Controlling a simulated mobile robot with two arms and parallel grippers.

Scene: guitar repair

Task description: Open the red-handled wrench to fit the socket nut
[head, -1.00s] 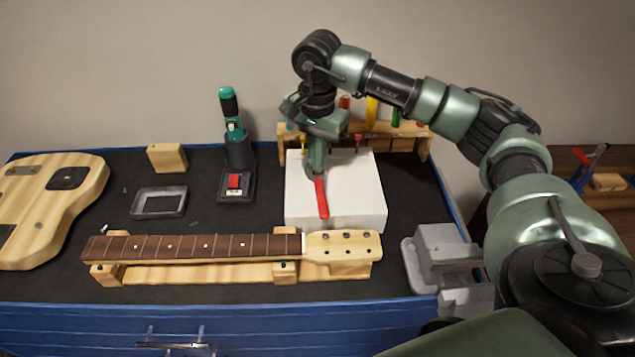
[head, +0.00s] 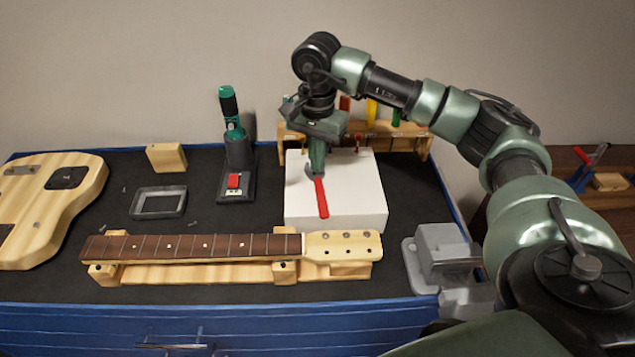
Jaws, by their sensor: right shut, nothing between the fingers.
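The wrench shows as a red handle (head: 322,199) lying on the white block (head: 355,213), pointing toward the front. Its head end is hidden behind my right gripper (head: 316,176). My right gripper points down over the block at the far end of the red handle, with its fingers shut and nothing held between them. I cannot tell whether the fingertips touch the wrench. I cannot make out a socket nut. My left gripper is not in view.
A guitar neck (head: 190,247) rests on a wooden cradle in front of the block. A grey vise (head: 440,252) stands right. A tool rack (head: 424,147) stands behind. A guitar body (head: 50,200), grey tray (head: 159,202) and green-black screwdriver in a stand (head: 238,160) are left.

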